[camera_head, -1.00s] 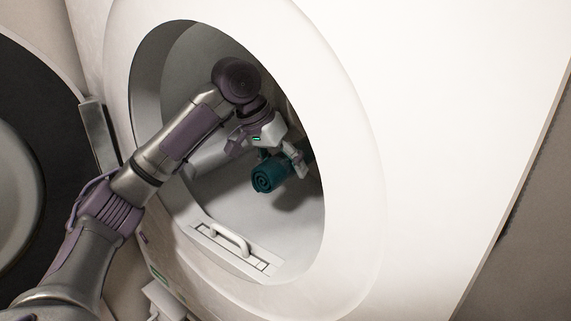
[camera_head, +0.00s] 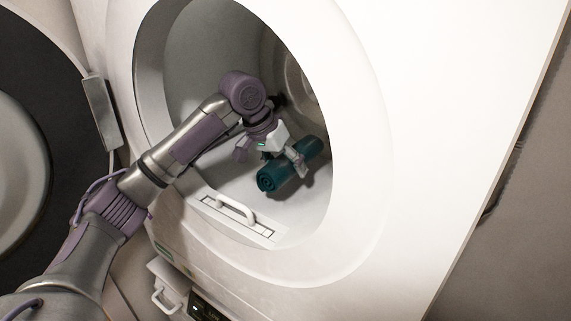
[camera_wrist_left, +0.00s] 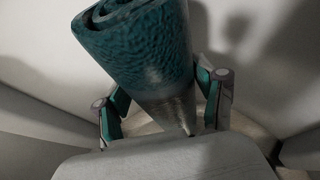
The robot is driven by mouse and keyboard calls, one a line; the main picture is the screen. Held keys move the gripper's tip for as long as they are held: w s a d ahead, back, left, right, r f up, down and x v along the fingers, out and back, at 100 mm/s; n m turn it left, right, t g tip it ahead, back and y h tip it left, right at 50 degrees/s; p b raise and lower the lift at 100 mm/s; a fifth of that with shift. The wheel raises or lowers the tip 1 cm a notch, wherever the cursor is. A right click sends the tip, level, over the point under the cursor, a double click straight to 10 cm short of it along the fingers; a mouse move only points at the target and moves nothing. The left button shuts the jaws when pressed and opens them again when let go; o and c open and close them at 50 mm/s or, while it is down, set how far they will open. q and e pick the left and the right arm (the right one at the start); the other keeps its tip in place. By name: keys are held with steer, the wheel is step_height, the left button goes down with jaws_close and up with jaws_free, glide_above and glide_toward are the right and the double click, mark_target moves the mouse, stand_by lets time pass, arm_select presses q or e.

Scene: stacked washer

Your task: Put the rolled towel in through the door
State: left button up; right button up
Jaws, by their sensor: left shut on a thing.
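The teal rolled towel (camera_head: 279,176) is inside the drum, reached through the round door opening of the white washer (camera_head: 365,150). My left gripper (camera_head: 297,160) is shut on it around its middle, and the arm passes in through the opening. In the left wrist view the towel (camera_wrist_left: 135,45) lies between the two fingers of the left gripper (camera_wrist_left: 165,105), with its spiral end at the top. The door (camera_head: 22,165) stands open at the left. Whether the towel touches the drum floor cannot be told. My right gripper is not in view.
A light handle (camera_head: 236,209) sits on a plate at the lower lip of the opening, just below the towel. The rim (camera_head: 345,190) surrounds my arm. A small drawer with a handle (camera_head: 166,299) and a dark panel (camera_head: 207,309) are lower down.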

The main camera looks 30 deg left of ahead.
arm_select(q)
steer(key=o, duration=1.3)
steer(key=v, duration=1.2)
